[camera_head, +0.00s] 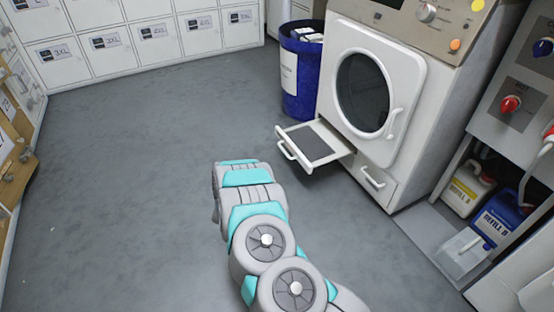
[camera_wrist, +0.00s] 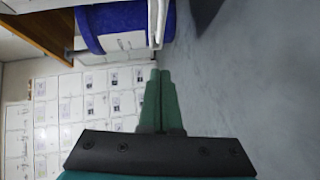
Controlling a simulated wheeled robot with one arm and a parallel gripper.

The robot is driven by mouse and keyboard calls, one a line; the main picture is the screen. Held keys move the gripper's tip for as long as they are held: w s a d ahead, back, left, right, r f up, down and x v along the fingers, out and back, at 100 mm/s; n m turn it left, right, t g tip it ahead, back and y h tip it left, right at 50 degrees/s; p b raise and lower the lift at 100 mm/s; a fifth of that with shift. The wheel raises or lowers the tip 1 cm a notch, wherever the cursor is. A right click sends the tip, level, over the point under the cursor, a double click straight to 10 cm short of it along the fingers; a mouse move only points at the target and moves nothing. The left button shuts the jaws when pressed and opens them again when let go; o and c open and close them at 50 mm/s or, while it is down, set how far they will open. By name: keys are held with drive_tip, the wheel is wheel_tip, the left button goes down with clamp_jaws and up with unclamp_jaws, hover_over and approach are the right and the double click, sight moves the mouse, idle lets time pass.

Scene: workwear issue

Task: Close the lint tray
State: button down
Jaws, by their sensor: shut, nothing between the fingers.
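The lint tray (camera_head: 312,143) is pulled out from the lower front of the white dryer (camera_head: 345,35). It has a white frame, a dark grey inside and a white handle (camera_head: 286,150) at its outer end. My gripper (camera_wrist: 160,75) is shut and empty in the wrist view, with its green fingertips together. In the head view my arm ends to the left of and nearer than the tray, apart from it, and hides the fingers. A white bar, possibly the tray's edge, shows beyond the fingertips in the wrist view; I cannot tell for sure.
A blue bin (camera_head: 300,88) stands just behind the tray, beside the dryer; it also shows in the wrist view (camera_wrist: 112,20). A small closed panel with a handle (camera_head: 373,178) is right of the tray. Refill jugs (camera_head: 468,188) stand at the right. The floor (camera_head: 130,170) at left is clear.

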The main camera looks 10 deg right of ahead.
drive_tip(key=s+d+b+x, duration=0.1)
drive_tip(key=d+b+x, duration=0.1)
drive_tip(key=x, duration=1)
drive_tip(key=shift+w+d+f, duration=0.2)
drive_tip(key=shift+d+f, duration=0.05)
drive_tip(key=shift+d, duration=0.2)
